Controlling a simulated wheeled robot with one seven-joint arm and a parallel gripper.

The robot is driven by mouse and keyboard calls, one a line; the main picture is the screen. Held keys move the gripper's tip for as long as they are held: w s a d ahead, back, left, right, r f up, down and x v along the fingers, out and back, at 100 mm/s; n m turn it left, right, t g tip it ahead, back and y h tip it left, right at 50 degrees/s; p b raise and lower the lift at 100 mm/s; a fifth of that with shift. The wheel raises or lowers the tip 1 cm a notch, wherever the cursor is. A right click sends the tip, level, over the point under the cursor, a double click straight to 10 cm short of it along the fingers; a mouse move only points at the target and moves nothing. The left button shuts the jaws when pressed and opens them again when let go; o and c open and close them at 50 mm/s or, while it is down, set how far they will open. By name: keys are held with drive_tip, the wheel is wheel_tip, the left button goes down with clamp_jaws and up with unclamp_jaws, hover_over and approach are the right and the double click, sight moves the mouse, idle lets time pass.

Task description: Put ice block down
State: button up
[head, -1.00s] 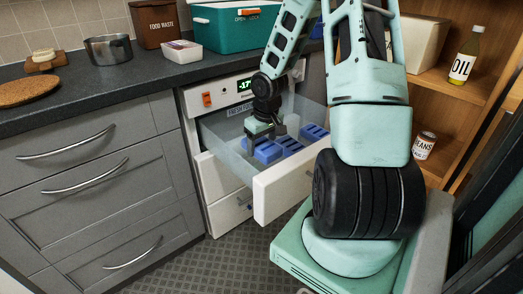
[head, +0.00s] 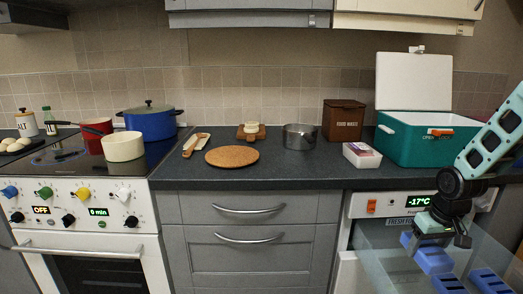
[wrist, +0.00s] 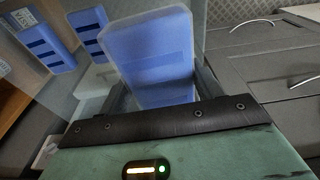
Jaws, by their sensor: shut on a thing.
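My gripper (head: 437,243) is at the open freezer drawer, at the lower right of the head view. It is shut on a blue ice block (wrist: 152,65), which fills the middle of the wrist view between the two fingers. In the head view this block (head: 433,262) hangs just below the gripper; its clearance from the drawer floor cannot be told. Other blue ice blocks (head: 488,281) lie in the drawer, and two show at the left of the wrist view (wrist: 47,45). The teal cooler box (head: 418,148) stands on the counter with its white lid raised.
A white tub (head: 362,155), a brown food waste bin (head: 343,120) and a steel pan (head: 299,137) stand left of the cooler. The counter front between mat and tub is clear. The hob holds several pots.

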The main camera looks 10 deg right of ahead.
drive_tip(key=w+a+f+n+b, duration=0.1)
drive_tip(key=w+a+f+b, duration=0.15)
drive_tip(key=a, duration=0.45)
drive_tip(key=w+a+f+b, duration=0.2)
drive_tip(key=a+f, duration=0.2)
drive_tip(key=a, duration=0.4)
drive_tip(key=w+a+f+n+b, duration=0.1)
drive_tip(key=w+a+f+b, duration=0.1)
drive_tip(key=a+f, duration=0.35)
wheel_tip(320, 180, up, 15)
drive_tip(key=w+a+p, duration=0.2)
drive_tip(key=p, duration=1.5)
drive_tip(key=s+f, duration=0.4)
drive_tip(key=f, duration=0.2)
drive_tip(key=shift+s+d, duration=0.15)
drive_tip(key=shift+d, duration=0.15)
